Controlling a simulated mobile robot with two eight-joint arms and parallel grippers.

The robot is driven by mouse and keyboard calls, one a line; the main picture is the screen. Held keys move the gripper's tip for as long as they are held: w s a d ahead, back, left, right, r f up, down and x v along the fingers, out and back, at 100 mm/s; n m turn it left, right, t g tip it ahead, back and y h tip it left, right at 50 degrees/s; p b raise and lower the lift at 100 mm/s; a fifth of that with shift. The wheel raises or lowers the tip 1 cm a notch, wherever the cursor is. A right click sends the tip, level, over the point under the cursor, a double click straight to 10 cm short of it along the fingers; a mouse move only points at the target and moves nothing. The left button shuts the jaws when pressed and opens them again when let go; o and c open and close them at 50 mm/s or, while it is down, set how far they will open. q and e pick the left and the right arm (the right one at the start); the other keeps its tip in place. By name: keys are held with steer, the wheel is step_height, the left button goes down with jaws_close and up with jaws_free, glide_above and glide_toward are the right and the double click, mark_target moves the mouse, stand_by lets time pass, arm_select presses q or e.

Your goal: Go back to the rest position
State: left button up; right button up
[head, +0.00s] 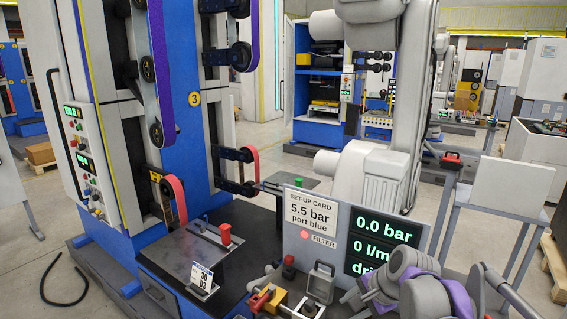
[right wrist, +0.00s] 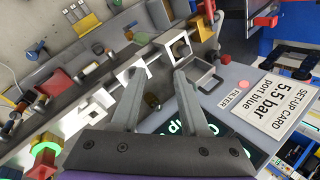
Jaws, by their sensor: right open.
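My right gripper (right wrist: 158,74) is open in the right wrist view, with nothing between its two grey fingers. It is over the fixture area, close to a grey square handle (right wrist: 205,76) and the display panel. In the head view my right wrist (head: 405,280), grey and purple, is at the lower right in front of the display panel (head: 336,236); its fingertips are hard to make out there. The handle also shows in the head view (head: 320,282). My left gripper is not in view.
A set-up card (head: 312,210) reads 5.5 bar, port blue. The display reads 0.0 bar. A dark bench (head: 245,225) carries a red-topped part (head: 225,235) and a small numbered tag (head: 202,277). A white jointed arm (head: 380,170) stands behind the panel. A grey stand (head: 510,185) is at the right.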

steer(key=s+f+n+h, duration=0.1)
steer(key=s+f+n, duration=0.3)
steer(key=s, duration=0.4)
steer(key=s+d+f+n+h, duration=0.1)
steer(key=s+f+n, duration=0.3)
steer(key=s, duration=0.4)
steer(key=s+f+n+h, duration=0.1)
steer(key=s+f+n, duration=0.3)
steer(key=s, duration=0.5)
steer(key=shift+d+f+n+t+h, duration=0.3)
steer(key=shift+f+n+t, duration=0.1)
steer(key=shift+n, duration=0.2)
